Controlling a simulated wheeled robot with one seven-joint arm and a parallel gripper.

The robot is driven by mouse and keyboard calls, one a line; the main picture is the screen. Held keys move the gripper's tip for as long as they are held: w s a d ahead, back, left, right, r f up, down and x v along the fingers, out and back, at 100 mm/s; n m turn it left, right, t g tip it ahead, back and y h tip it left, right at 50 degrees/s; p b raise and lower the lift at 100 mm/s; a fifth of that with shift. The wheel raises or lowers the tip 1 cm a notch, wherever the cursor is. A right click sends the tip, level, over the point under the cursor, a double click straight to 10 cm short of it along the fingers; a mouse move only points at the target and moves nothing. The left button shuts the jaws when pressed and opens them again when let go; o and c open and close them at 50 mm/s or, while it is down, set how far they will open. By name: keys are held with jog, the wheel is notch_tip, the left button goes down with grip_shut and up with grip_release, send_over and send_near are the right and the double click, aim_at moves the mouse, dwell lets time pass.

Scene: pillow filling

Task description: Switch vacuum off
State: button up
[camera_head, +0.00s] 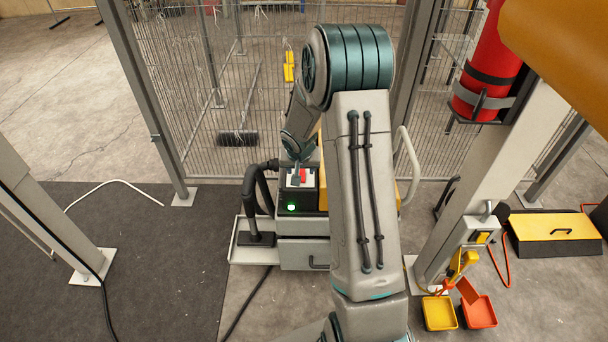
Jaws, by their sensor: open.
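The vacuum (302,252) is a grey and yellow machine standing on the floor at the middle, partly hidden behind my arm. A dark control box (309,201) sits on its front, with a lit green light (291,207). A red switch (303,174) on a pale plate shows on the box's top.
A black hose (250,190) and floor nozzle (260,239) stand left of the vacuum. A wire fence (180,70) runs behind. A post with a red extinguisher (487,75) stands right. Yellow and orange scoops (439,313) lie at lower right. Dark floor at left is mostly clear.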

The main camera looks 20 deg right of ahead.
aim_at(301, 173)
jog(key=shift+b+x, duration=0.3)
jog(key=shift+x, duration=1.95)
jog(key=shift+r, duration=0.1)
jog(key=c, duration=1)
